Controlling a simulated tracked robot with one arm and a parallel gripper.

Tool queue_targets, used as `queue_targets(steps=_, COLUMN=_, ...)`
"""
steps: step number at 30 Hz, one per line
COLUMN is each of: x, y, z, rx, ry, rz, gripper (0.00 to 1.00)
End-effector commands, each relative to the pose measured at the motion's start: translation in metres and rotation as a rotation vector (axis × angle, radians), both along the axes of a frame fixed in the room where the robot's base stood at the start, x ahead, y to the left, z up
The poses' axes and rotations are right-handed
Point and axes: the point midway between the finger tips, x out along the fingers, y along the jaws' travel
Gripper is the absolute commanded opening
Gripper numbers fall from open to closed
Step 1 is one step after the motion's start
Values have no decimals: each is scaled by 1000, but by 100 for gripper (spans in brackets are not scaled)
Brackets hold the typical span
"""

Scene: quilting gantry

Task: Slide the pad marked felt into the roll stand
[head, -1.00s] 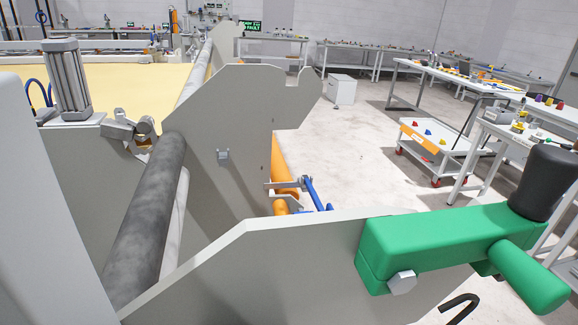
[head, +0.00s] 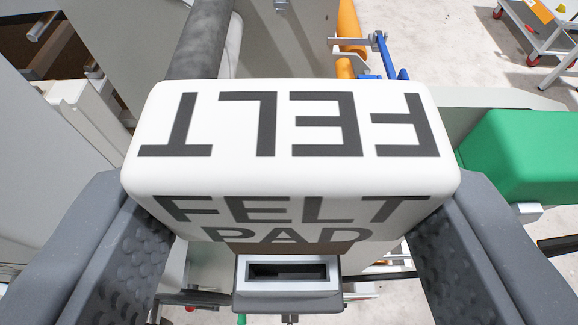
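A white block-shaped pad (head: 290,170) fills the middle of the head view. It has "FELT" in dark letters on its top, upside down to me, and "FELT PAD" on its near side. A brown layer shows under it. My gripper (head: 290,195) has a dark grey finger against each side of the pad and is shut on it. The grey frame plate (head: 115,30) and dark roller (head: 200,45), seemingly part of the roll stand, lie beyond the pad at upper left. The pad hides much of the stand. Whether the pad touches it cannot be told.
A grey fitting with a dark slot (head: 288,284) shows just below the pad. A green handle part (head: 525,155) is close on the right. Orange rollers and a blue bracket (head: 385,55) lie beyond. A white cart (head: 535,30) stands on open floor at upper right.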

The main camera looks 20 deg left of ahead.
Motion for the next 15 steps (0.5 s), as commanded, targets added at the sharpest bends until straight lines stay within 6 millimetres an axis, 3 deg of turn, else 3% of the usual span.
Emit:
queue_targets(steps=2, x=-2, y=0, z=2, rx=1, ry=2, rz=2, gripper=26)
queue_targets(steps=15, x=0, y=3, z=-41, rx=1, ry=3, rz=8, gripper=26)
